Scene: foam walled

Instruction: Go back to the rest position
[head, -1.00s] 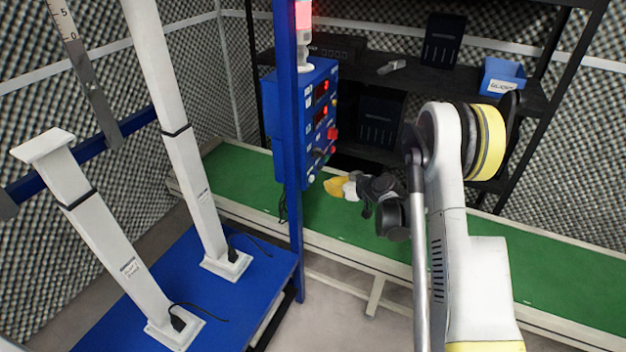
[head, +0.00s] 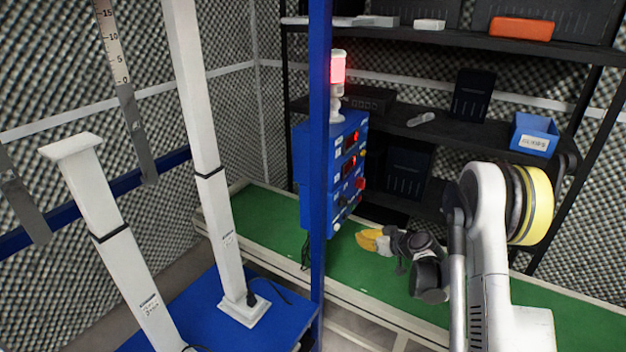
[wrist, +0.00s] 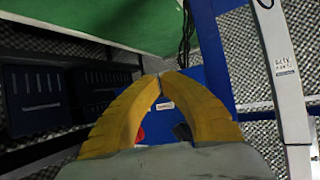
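My gripper (head: 368,241) has yellow fingers and shows in the head view in front of the blue control box (head: 340,175), over the green surface. In the wrist view my gripper (wrist: 172,78) has its two curved fingers meeting or nearly meeting at the tips, with nothing seen between them. Behind the fingers the blue control box (wrist: 190,85) shows in part, with a red knob (wrist: 140,135). In the head view the box and the gripper are apart.
A red-lit signal lamp (head: 338,70) stands on the box. A blue post (head: 319,120) rises in front of it. The green-topped table (head: 265,215) runs below. White columns (head: 212,185) stand on a blue platform at left. A shelf (head: 440,130) holds a blue bin (head: 534,135).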

